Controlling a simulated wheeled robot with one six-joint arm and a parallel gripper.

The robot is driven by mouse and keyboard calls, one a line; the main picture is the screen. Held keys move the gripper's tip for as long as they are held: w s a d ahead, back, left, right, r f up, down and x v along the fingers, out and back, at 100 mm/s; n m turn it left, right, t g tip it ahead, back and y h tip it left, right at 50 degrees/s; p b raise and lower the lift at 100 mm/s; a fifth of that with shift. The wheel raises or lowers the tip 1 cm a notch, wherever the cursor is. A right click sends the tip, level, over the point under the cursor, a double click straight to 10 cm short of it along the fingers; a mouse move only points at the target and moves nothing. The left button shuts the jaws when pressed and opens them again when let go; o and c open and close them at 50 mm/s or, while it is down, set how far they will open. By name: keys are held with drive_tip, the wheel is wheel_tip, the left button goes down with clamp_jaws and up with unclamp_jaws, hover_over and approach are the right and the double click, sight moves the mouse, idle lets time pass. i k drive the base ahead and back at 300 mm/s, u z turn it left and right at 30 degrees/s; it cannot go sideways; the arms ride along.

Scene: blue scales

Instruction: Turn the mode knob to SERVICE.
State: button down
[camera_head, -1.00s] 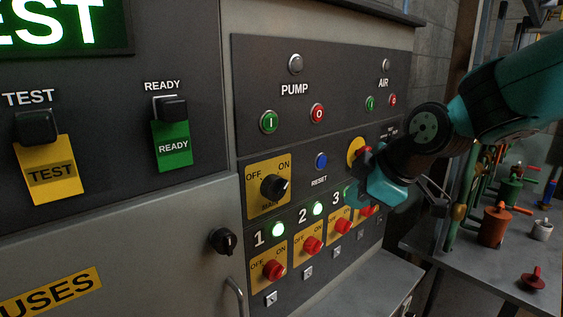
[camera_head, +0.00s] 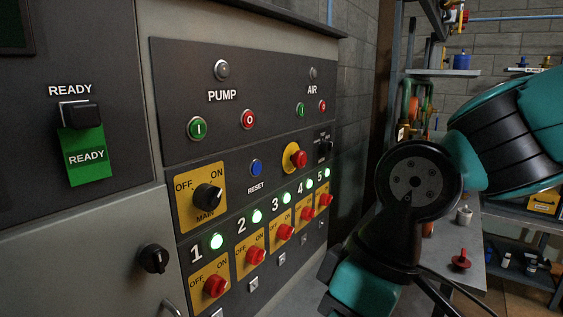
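The mode knob appears to be the small black knob (camera_head: 324,150) at the right end of the panel's middle row, right of the red emergency button. Small white lettering surrounds it, too small to read, so I cannot tell which position it points to. My gripper (camera_head: 360,285) is low in the view, in front of and below the panel's right end, apart from the knob. Its fingers are hidden or outside the frame, so their opening does not show.
A red emergency button (camera_head: 298,159) on a yellow disc is just left of the knob. Below are several red ON/OFF switches under lit green lamps. A black MAIN switch (camera_head: 207,196) is at left. A bench with a red valve handle (camera_head: 461,262) stands right.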

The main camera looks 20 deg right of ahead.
sight(325, 147)
drive_tip(key=k, duration=1.3)
drive_tip(key=z, duration=0.7)
drive_tip(key=i, duration=0.55)
drive_tip(key=z, duration=0.75)
drive_tip(key=i, duration=0.65)
drive_tip(key=u, duration=0.9)
drive_tip(key=i, duration=0.45)
drive_tip(key=u, duration=0.5)
